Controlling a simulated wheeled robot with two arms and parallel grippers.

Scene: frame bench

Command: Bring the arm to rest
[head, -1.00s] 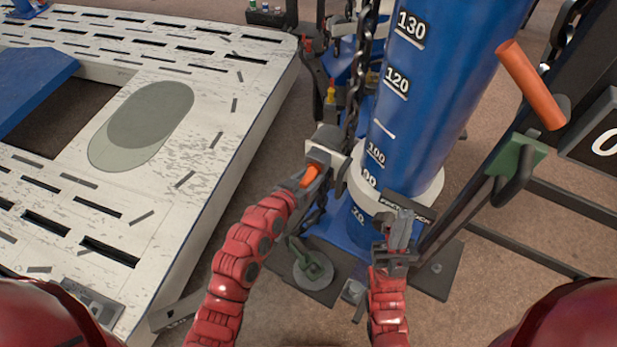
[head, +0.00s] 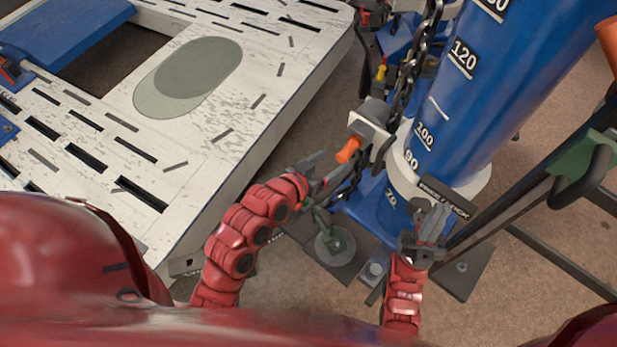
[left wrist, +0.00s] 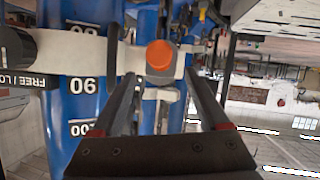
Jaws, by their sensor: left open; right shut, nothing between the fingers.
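My left gripper (head: 328,172) is open and empty beside the blue column (head: 470,100). An orange handle (head: 348,150) on a grey-white block (head: 370,125) sits just beyond its fingertips. In the left wrist view the orange handle's round end (left wrist: 160,56) shows ahead, between the lines of the two spread fingers, and the handle looks free of them. My right gripper (head: 432,225) is shut and empty, pointing up in front of the column's white collar and the black FREE/LOCK plate (head: 445,196).
A chain (head: 415,60) hangs along the column's left side. The white slotted frame bench (head: 230,140) fills the left. A dark stand with a green part (head: 570,165) rises at the right. A round grey disc (head: 335,242) lies on the base plate below my left gripper.

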